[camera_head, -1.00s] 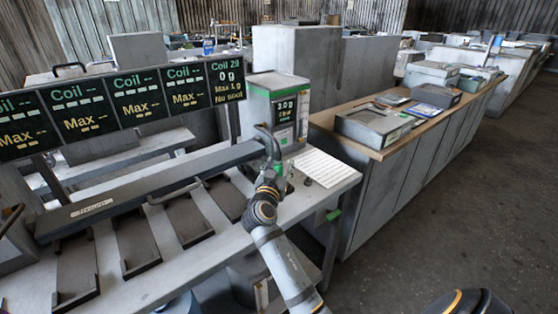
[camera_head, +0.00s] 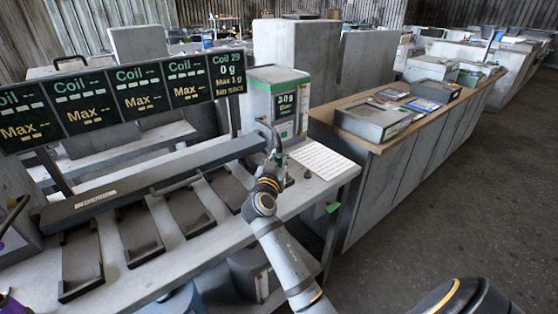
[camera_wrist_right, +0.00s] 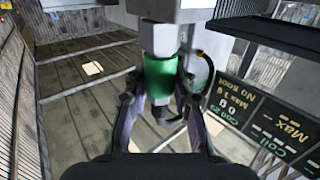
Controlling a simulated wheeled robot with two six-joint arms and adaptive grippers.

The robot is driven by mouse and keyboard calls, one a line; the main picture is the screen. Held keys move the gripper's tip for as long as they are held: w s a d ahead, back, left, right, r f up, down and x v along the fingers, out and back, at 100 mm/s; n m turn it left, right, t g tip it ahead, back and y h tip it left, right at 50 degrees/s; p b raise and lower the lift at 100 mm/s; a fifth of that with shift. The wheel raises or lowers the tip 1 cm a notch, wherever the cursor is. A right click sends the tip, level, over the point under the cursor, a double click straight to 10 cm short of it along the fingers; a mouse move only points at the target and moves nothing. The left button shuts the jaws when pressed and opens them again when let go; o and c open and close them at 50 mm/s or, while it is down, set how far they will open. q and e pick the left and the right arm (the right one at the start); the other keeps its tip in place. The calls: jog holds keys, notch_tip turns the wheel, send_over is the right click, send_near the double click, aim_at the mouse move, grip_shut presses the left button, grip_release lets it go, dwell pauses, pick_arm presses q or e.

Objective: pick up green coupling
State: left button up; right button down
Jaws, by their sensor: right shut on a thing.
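The green coupling (camera_wrist_right: 160,78) is a short green cylinder below a pale cylindrical part (camera_wrist_right: 158,38) in the right wrist view. My right gripper (camera_wrist_right: 160,92) has one finger on each side of the coupling and is shut on it. In the head view my right gripper (camera_head: 277,165) is small and dark, beside the front of the green-topped display box (camera_head: 272,82) at the right end of the bench. The coupling is hard to make out there.
The long bench (camera_head: 232,232) carries several dark trays (camera_head: 188,213) under a grey beam (camera_head: 150,185). Black coil display panels (camera_head: 85,100) stand behind. A white sheet (camera_head: 322,160) lies right of my gripper. A wood-topped counter (camera_head: 345,130) stands farther right, with open floor (camera_head: 430,210) beside it.

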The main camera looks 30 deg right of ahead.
notch_tip(320, 180, up, 28)
